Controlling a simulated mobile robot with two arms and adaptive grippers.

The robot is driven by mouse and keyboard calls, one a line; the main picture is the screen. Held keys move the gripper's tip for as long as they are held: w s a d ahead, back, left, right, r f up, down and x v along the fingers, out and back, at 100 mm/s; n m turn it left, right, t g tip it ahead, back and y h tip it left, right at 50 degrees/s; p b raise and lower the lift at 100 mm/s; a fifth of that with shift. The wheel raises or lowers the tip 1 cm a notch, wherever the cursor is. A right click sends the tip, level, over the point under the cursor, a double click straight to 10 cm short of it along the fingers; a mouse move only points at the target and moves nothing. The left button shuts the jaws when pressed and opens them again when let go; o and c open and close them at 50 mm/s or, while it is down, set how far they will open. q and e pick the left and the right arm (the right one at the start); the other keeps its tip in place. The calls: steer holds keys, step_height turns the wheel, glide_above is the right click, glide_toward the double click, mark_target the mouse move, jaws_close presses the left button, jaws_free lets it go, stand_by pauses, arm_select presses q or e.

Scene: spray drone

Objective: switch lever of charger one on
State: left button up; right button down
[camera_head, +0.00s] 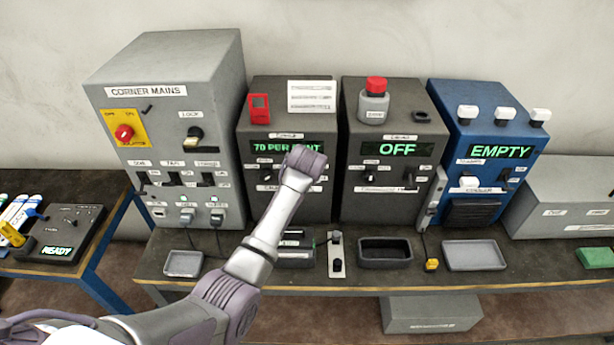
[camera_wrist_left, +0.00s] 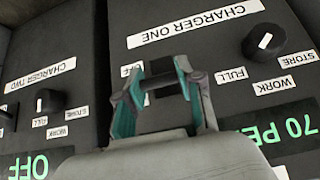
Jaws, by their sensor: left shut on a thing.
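Charger one (camera_head: 250,205) is a dark box in the head view, with a green display reading about 70 percent, partly covered by my left arm. In the left wrist view, which is upside down, its CHARGER ONE label (camera_wrist_left: 194,23) shows on the panel. My left gripper (camera_wrist_left: 157,82) has its teal-padded fingers at the panel just by this label, shut on the dark lever of charger one (camera_wrist_left: 160,95). The lever is mostly hidden by the fingers. An OFF label beside it is partly covered, so its exact position is unclear. My right gripper is in neither view.
Charger one's mode knob (camera_wrist_left: 265,42) is close beside the gripper. Charger two (camera_head: 365,205) stands to the right, its display reading OFF. The grey corner mains box (camera_head: 165,70) is left, the blue cooler box (camera_head: 500,125) further right. Trays (camera_head: 475,257) line the bench front.

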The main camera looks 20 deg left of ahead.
arm_select(q)
steer(key=shift+r, duration=0.1)
steer(key=o, duration=1.1)
steer(key=shift+w, duration=0.1)
steer(key=shift+o, duration=0.3)
steer(key=v, duration=1.2)
